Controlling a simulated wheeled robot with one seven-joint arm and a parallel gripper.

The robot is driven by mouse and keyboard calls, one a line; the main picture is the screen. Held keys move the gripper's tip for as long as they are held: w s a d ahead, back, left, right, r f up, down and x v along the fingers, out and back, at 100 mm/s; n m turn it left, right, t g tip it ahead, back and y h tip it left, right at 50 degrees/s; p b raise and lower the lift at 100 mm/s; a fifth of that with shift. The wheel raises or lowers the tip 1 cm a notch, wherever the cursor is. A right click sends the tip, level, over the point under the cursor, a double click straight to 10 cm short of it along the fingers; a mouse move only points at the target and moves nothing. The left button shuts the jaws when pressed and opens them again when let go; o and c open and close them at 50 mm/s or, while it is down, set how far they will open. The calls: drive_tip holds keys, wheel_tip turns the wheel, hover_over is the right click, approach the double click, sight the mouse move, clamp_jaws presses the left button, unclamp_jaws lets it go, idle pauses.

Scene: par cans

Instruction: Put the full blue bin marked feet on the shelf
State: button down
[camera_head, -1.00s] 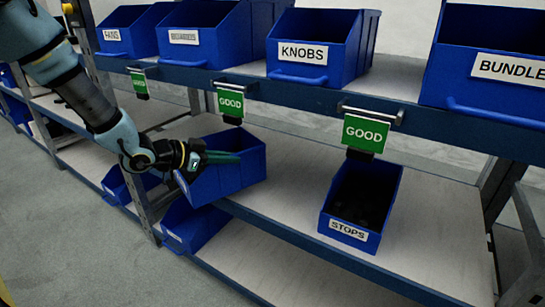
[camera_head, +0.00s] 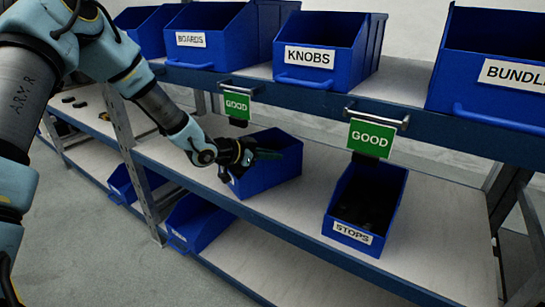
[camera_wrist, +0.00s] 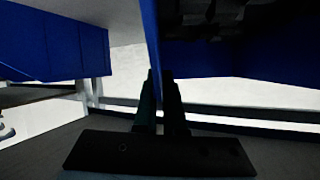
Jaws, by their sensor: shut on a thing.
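A blue bin (camera_head: 272,172) is at the middle shelf (camera_head: 320,240), turned at an angle beside the bin labelled STOPS. My gripper (camera_head: 262,154) is shut on one wall of it, reaching in from the left. In the wrist view my two fingers (camera_wrist: 160,78) pinch the blue wall (camera_wrist: 152,35), with dark contents (camera_wrist: 215,20) on its right. Any label on the held bin is hidden or unreadable, and I cannot tell whether its underside touches the shelf.
The STOPS bin (camera_head: 366,208) stands to the right under a green GOOD tag (camera_head: 370,138). Bins labelled BOARDS (camera_head: 210,40), KNOBS (camera_head: 318,42) and BUNDLES (camera_head: 495,55) stand above. A lower bin (camera_head: 197,222) is below.

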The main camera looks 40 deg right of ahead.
drive_tip(key=shift+f, duration=0.2)
drive_tip(key=shift+f, duration=0.2)
drive_tip(key=c, duration=1)
unclamp_jaws()
drive_tip(key=shift+a+r, duration=0.1)
drive_tip(key=shift+r, duration=0.1)
drive_tip(key=v, duration=1.1)
drive_tip(key=shift+w+a+r, duration=0.1)
drive_tip(key=shift+a, duration=0.3)
